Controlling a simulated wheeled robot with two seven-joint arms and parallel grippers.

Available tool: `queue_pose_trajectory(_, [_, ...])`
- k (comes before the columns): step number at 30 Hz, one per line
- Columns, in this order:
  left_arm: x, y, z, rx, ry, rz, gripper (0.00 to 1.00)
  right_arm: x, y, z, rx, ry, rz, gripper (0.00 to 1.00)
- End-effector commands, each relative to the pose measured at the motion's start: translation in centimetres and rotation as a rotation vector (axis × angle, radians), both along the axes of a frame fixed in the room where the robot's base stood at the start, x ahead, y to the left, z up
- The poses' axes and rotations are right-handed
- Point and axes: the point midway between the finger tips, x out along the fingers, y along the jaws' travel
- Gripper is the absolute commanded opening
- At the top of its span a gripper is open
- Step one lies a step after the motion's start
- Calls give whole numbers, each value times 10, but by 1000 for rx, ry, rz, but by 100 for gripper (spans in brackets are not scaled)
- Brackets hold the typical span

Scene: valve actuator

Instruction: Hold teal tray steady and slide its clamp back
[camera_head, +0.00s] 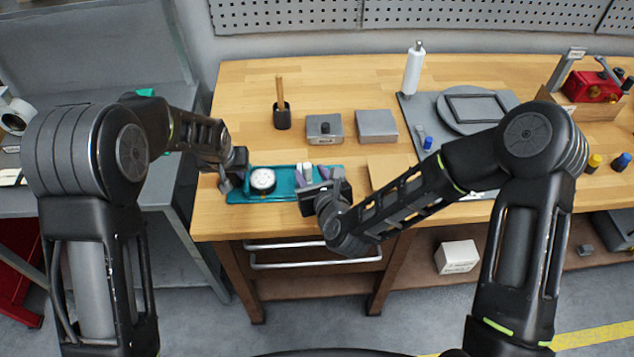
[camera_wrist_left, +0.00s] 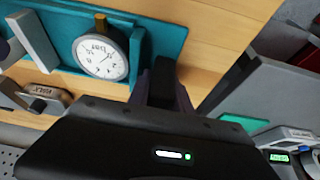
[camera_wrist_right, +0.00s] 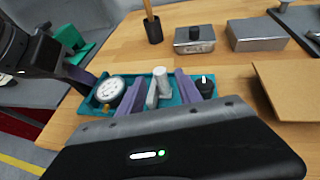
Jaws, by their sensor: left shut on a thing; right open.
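The teal tray (camera_head: 286,184) lies near the front edge of the wooden bench; it also shows in the left wrist view (camera_wrist_left: 165,40). A white dial gauge (camera_head: 262,180) sits in its left part. The light grey clamp (camera_wrist_right: 161,80) stands to the right of the gauge, with a black knob (camera_wrist_right: 205,85) at the tray's right end. My left gripper (camera_head: 238,173) is shut on the tray's left end; its fingertips are partly hidden in the left wrist view. My right gripper (camera_wrist_right: 162,90) is open, its purple fingers on either side of the clamp; contact cannot be told.
Behind the tray stand a black cup with a wooden handle (camera_head: 281,112), a grey box with a knob (camera_head: 324,130) and a plain grey box (camera_head: 376,125). A flat brown board (camera_head: 388,168) lies right of the tray. Bare bench lies between the boxes and tray.

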Motion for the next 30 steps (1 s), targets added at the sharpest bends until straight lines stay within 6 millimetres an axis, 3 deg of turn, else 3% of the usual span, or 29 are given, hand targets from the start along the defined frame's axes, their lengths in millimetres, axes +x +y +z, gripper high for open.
queue_pose_trajectory(3, [-5,1,-7,4,17,0,0,-21,-6,8,-1,0,-1,41])
queue_pose_trajectory(9, [-5,1,-7,4,17,0,0,-42,-11,17,-1,-1,-1,41])
queue_pose_trajectory(22, [-5,1,-7,4,17,0,0,-45,-11,18,0,-1,-1,41])
queue_pose_trajectory(23, [-5,1,-7,4,17,0,28,-45,-11,18,0,-1,-1,41])
queue_pose_trajectory(30, [-5,1,-6,3,15,1,47,-45,-11,18,0,-1,-1,41])
